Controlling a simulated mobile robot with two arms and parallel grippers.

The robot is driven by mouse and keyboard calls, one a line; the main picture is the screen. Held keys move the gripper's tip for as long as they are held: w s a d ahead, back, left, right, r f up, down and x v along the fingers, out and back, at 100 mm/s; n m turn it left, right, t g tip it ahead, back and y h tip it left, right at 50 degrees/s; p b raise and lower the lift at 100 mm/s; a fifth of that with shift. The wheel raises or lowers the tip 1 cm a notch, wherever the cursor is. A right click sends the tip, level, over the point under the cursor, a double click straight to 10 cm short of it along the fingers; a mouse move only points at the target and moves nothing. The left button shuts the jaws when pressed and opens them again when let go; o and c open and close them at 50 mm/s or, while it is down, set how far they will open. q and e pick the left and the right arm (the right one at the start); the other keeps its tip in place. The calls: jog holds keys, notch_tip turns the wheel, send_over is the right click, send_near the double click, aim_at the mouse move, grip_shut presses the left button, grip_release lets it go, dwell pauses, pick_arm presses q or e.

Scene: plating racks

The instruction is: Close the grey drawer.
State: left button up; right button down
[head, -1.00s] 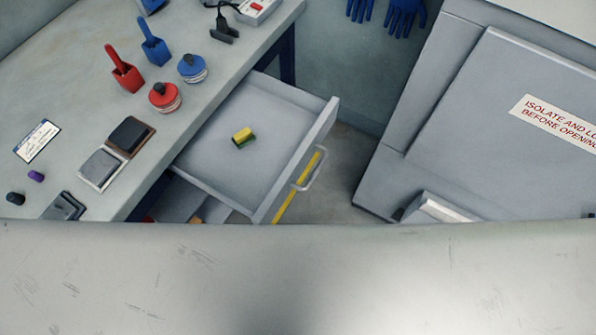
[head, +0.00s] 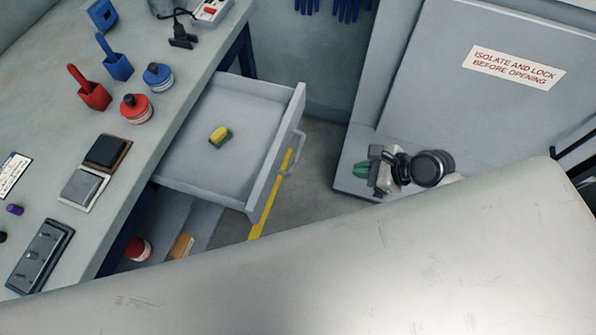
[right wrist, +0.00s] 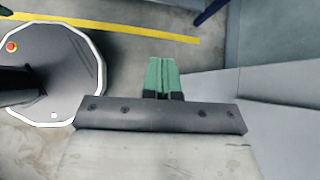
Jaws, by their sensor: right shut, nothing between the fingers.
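The grey drawer (head: 205,165) is pulled out from under the bench in the head view. Its front panel (head: 277,150) carries a bar handle (head: 293,153) facing right. A yellow and green sponge (head: 220,136) lies inside it. My right gripper (head: 361,170) is at the right of the drawer, apart from the handle, in front of the grey cabinet. In the right wrist view its green fingers (right wrist: 163,76) are together with nothing between them. My left gripper is not in view.
A lower drawer (head: 180,225) with a red item also sticks out. A grey cabinet (head: 450,110) stands at the right. Floor shows between drawer and cabinet, with a yellow line (head: 270,195).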

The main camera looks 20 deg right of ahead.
notch_tip(320, 180, up, 4)
jog(key=s+a+m+y, duration=0.1)
jog(key=a, duration=0.1)
jog(key=a+r+x, duration=0.1)
jog(key=r+x, duration=0.1)
jog(key=x, duration=1.1)
jog(key=shift+w+a+r, duration=0.2)
jog(key=shift+w+a, duration=0.2)
